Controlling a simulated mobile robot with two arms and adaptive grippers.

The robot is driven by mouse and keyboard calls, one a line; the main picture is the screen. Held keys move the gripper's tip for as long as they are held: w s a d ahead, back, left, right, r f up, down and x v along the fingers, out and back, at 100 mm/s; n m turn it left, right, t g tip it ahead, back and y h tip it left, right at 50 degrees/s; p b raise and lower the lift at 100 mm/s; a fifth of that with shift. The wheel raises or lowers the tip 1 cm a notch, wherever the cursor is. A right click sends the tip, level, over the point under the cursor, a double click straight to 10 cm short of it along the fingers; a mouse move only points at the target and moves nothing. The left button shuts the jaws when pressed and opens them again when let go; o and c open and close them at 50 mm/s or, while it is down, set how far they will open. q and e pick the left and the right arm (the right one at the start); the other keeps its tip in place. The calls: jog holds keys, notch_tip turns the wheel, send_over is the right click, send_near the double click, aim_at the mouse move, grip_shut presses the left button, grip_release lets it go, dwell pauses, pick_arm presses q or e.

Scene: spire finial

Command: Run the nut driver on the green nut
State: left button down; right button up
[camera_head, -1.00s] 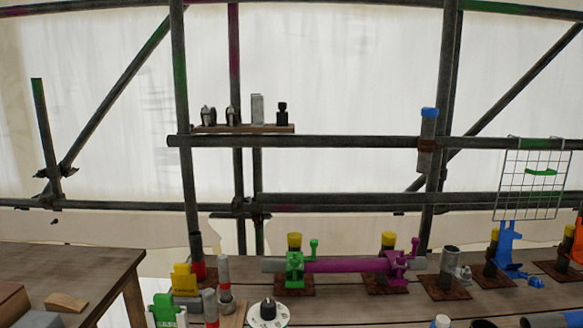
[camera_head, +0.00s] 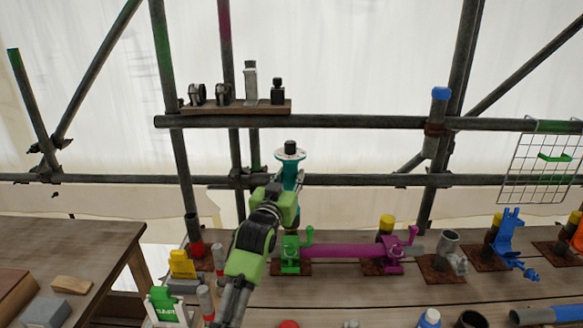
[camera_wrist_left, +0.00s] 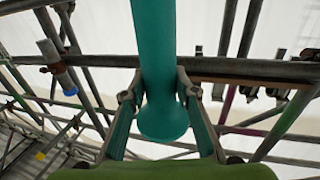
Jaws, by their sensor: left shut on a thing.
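My left gripper (camera_head: 288,192) is shut on the teal nut driver (camera_head: 290,172), which has a pale disc and dark knob on top. It holds the driver upright above the bench. In the left wrist view, the teal driver (camera_wrist_left: 155,50) runs between the two fingers (camera_wrist_left: 158,90). The green clamp (camera_head: 291,262) sits on the left part of the purple tube, below the gripper and slightly right of my forearm. A small green upright part (camera_head: 309,236) stands at its right; I cannot tell the nut's exact shape. The driver is apart from it. My right gripper is not in view.
The purple tube (camera_head: 345,252) runs right to a purple clamp (camera_head: 400,247). A blue fitting (camera_head: 507,235) stands farther right. Yellow (camera_head: 182,265) and green (camera_head: 165,305) holders stand left. Scaffold rails cross behind, with a small shelf (camera_head: 240,107) above.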

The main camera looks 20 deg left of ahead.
pick_arm(q)
jog(key=shift+s+a+r, duration=0.1)
jog(key=shift+r, duration=0.3)
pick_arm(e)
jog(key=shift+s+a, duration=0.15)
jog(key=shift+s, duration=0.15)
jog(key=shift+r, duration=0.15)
pick_arm(q)
jog(key=shift+r, duration=0.1)
jog(key=shift+f+b, duration=0.45)
jog(key=shift+f, duration=0.75)
jog(key=shift+f+b, duration=1.75)
jog(key=shift+f, duration=1.2)
jog(key=shift+f+b, duration=0.95)
jog(key=shift+f, duration=0.65)
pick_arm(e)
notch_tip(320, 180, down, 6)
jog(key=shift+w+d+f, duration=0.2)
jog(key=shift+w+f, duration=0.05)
pick_arm(q)
jog(key=shift+f, duration=0.3)
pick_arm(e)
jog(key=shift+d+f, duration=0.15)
